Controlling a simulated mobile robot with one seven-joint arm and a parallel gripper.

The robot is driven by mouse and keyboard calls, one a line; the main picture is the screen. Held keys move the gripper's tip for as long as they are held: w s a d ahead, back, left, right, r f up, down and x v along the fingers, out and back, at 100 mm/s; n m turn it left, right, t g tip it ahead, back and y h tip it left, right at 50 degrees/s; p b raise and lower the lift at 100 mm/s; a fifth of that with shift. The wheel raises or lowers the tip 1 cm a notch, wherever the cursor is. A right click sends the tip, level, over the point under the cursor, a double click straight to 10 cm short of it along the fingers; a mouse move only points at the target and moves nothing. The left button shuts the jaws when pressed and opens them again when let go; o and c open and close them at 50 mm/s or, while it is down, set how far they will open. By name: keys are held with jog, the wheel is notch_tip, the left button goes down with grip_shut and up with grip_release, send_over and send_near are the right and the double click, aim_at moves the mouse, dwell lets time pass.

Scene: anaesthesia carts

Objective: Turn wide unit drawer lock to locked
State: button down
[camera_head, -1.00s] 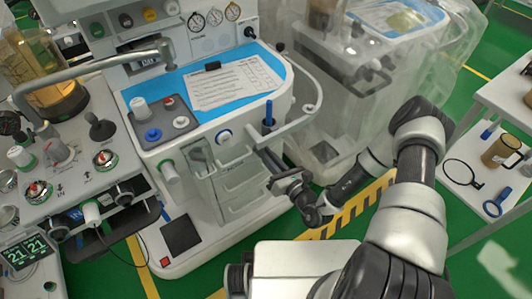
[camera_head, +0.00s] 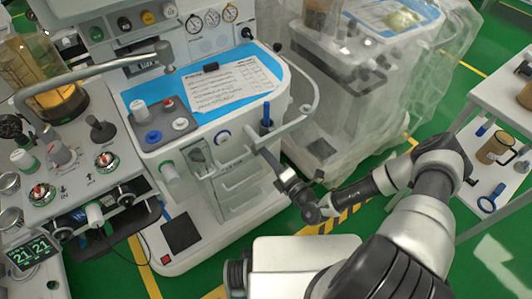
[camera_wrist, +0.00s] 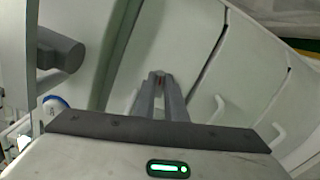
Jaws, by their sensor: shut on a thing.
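The wide unit (camera_head: 240,175) with its stack of white drawers stands in the middle of the head view, and its pale drawer fronts (camera_wrist: 235,75) fill much of the wrist view. My gripper (camera_head: 261,152) reaches the unit's right front, next to the drawers. In the wrist view, my gripper's two fingers (camera_wrist: 160,77) are close together on a small piece with a reddish-brown spot, which seems to be the drawer lock (camera_wrist: 159,75). The fingers hide most of it, so I cannot tell which way it is turned.
A blue worktop with a paper sheet (camera_head: 232,82) lies above the drawers. A curved white rail (camera_head: 312,85) is close above my gripper. A plastic-covered cart (camera_head: 375,95) stands behind, and a white table (camera_head: 500,165) is at the right. Green floor lies between.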

jog(key=shift+f+m, duration=0.2)
jog(key=shift+m, duration=1.4)
jog(key=c, duration=1.8)
grip_release()
jog(key=p+v, duration=0.2)
jog(key=v, duration=1.5)
jog(key=shift+s, duration=0.2)
jog(key=shift+d+r, duration=0.15)
jog(key=shift+d, duration=0.05)
